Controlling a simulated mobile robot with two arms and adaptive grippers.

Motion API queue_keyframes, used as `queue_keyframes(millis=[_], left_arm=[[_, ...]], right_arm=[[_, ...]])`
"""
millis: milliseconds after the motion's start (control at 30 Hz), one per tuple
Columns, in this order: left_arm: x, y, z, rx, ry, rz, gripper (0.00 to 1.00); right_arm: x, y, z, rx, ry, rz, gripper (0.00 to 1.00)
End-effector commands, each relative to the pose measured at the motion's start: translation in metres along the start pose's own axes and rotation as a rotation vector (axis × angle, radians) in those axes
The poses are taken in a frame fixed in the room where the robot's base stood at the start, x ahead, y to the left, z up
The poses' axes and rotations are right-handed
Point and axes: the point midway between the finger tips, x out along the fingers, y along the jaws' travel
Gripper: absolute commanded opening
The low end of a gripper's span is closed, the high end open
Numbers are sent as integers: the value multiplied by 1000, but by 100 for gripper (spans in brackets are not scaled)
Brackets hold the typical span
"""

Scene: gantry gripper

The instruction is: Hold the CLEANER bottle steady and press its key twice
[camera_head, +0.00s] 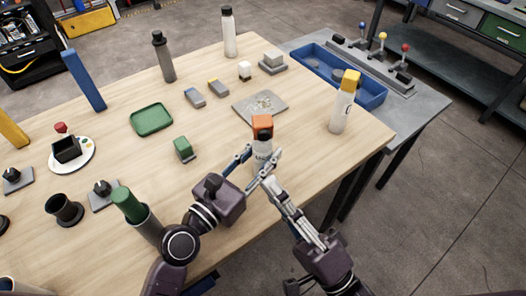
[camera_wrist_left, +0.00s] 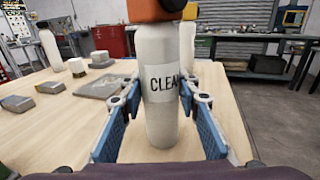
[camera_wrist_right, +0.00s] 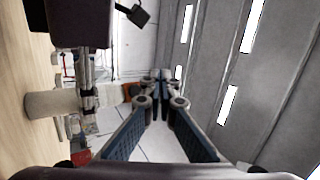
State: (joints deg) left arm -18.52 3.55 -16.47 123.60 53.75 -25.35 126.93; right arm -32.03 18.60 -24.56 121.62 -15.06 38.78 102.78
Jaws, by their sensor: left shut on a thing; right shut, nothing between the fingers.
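The CLEANER bottle (camera_head: 262,152) is white with an orange head (camera_head: 262,124) and stands upright near the table's front edge. In the left wrist view the bottle (camera_wrist_left: 160,115) shows its label, partly readable as "CLEAN", and the orange head is cut off at the top. My left gripper (camera_head: 260,160) is shut on the bottle's body, with a blue-padded finger on each side. My right gripper (camera_head: 269,183) is shut and empty, in front of the bottle and apart from its head. In the right wrist view its fingertips (camera_wrist_right: 162,86) meet, with the bottle (camera_wrist_right: 52,104) sideways at left.
A yellow-topped white bottle (camera_head: 341,108) stands to the right. A grey plate (camera_head: 260,106) lies behind the CLEANER bottle, and a green block (camera_head: 184,150) and green tray (camera_head: 151,119) lie to the left. A blue bin (camera_head: 322,66) sits on the side bench.

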Motion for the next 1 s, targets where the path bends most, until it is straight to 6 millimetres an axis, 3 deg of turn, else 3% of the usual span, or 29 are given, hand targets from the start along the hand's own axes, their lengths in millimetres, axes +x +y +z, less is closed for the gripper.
queue_keyframes(millis=[500,1000], left_arm=[[0,0,0,0,-1,0,0],[0,0,0,0,-1,0,0]], right_arm=[[47,34,-35,-2,-1,-2,0],[56,41,-41,-1,0,0,0]])
